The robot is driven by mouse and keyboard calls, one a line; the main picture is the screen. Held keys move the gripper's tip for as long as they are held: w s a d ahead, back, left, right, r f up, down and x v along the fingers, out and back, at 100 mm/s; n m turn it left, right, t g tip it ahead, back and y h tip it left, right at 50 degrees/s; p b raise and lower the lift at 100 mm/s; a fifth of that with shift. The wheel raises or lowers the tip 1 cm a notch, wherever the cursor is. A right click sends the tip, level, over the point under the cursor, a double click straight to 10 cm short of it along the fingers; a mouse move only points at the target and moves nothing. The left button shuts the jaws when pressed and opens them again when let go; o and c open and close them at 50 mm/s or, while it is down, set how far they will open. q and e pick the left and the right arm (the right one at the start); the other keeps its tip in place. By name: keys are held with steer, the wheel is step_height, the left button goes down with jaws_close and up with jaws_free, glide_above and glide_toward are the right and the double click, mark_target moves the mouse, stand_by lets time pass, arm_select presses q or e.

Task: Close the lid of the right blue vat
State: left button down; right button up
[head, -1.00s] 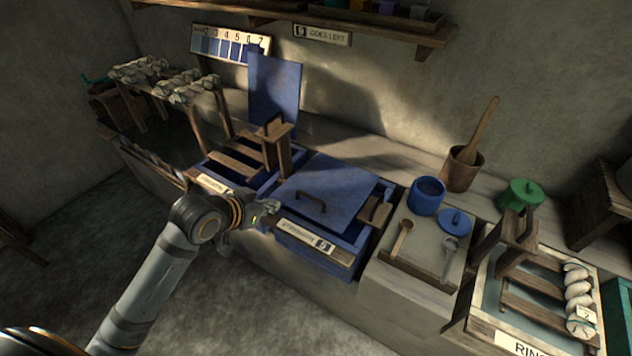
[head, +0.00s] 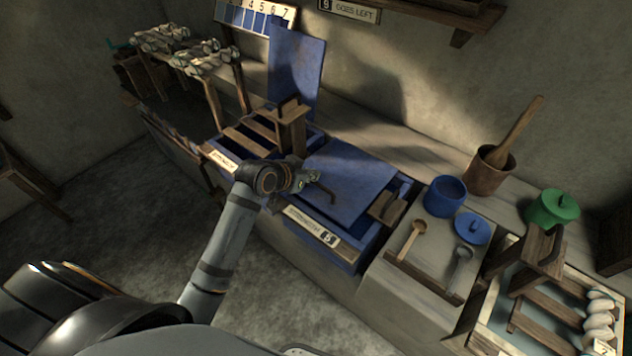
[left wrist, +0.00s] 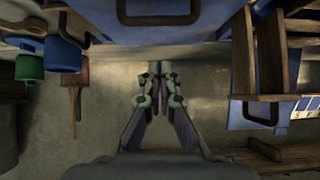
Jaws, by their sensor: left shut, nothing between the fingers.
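The right blue vat (head: 362,248) stands in the bench with a label on its front. Its blue lid (head: 358,178) lies low across the top, a little askew to the rim; I cannot tell whether it sits flush. A dark gap shows at its right side. My left gripper (head: 316,178) is shut and empty at the lid's left part, by the handle, which it partly hides; contact is unclear. In the left wrist view the shut fingertips (left wrist: 157,70) are below the lid's dark handle (left wrist: 158,12). My right gripper is not in view.
The left vat's lid (head: 297,75) stands upright, with a wooden frame (head: 290,120) in front. Right of the vat are a blue pot (head: 445,197), a small blue lid (head: 472,229), spoons and a mortar (head: 488,170). Floor in front is clear.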

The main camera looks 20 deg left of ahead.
mark_target(320, 192)
arm_select(q)
steer(key=f, duration=0.2)
steer(key=w+f, duration=0.1)
steer(key=shift+w+d+f, duration=0.2)
steer(key=shift+f, duration=0.2)
steer(key=shift+w+f, duration=0.1)
steer(key=shift+f, duration=0.6)
steer(key=f, duration=0.2)
steer(key=s+f+b, duration=0.1)
steer(key=f, duration=0.1)
steer(key=shift+s+a+f, duration=0.1)
steer(key=shift+a+f, duration=0.1)
steer(key=shift+r, duration=0.1)
